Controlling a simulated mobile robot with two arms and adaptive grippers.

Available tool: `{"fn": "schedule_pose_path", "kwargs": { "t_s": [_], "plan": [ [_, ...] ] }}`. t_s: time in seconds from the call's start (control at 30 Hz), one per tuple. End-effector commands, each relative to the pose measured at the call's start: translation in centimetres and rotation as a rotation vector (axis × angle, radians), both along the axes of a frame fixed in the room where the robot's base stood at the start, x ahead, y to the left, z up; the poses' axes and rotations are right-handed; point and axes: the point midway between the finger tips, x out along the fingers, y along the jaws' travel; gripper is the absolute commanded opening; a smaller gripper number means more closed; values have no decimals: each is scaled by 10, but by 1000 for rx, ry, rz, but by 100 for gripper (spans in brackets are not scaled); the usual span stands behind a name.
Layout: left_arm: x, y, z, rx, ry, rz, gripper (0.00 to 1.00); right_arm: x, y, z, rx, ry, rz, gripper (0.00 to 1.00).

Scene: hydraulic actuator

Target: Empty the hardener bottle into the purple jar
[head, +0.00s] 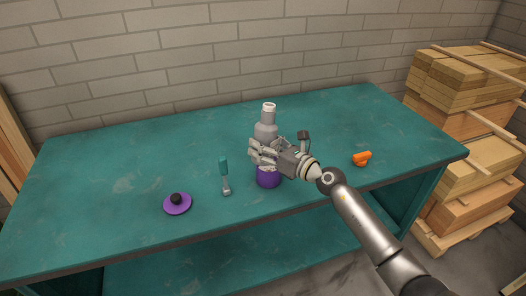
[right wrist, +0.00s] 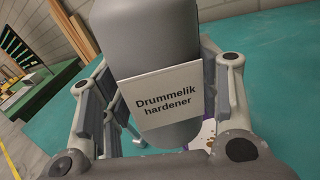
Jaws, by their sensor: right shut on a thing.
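My right gripper (head: 262,150) is shut around a grey bottle (head: 265,130). The bottle looks about upright, with its white neck or cap at the top. In the right wrist view the bottle (right wrist: 150,30) has a white label reading "Drummelik hardener". The purple jar (head: 268,181) stands on the table just below the gripper in the head view; the hand hides its upper part. I cannot tell whether bottle and jar touch. A purple lid (head: 177,205) with a dark knob lies on the table to the left. My left gripper is out of view.
A teal-handled tool (head: 224,172) lies left of the jar. A small orange object (head: 362,158) lies to the right. The teal table (head: 110,160) is clear at the left and back. Stacked timber (head: 465,90) stands beyond its right edge.

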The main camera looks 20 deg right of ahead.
Motion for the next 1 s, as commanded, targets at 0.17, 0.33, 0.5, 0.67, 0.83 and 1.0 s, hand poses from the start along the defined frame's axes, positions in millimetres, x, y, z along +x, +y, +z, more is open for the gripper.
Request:
{"fn": "schedule_pose_path", "kwargs": {
  "t_s": [0.17,0.33,0.5,0.67,0.83,1.0],
  "plan": [
    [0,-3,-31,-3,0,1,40,6,-7,-15,-51,-43,-1,29],
    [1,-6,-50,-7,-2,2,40,10,-12,-19,-92,-76,-1,29],
    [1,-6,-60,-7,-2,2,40,12,-16,-22,-118,-96,-2,29],
    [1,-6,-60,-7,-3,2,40,14,-17,-20,-131,-106,-6,29],
    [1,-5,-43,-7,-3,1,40,15,-18,-17,-144,-111,-40,29],
    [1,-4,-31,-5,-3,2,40,16,-20,-19,-161,-117,-81,29]
  ]
}}
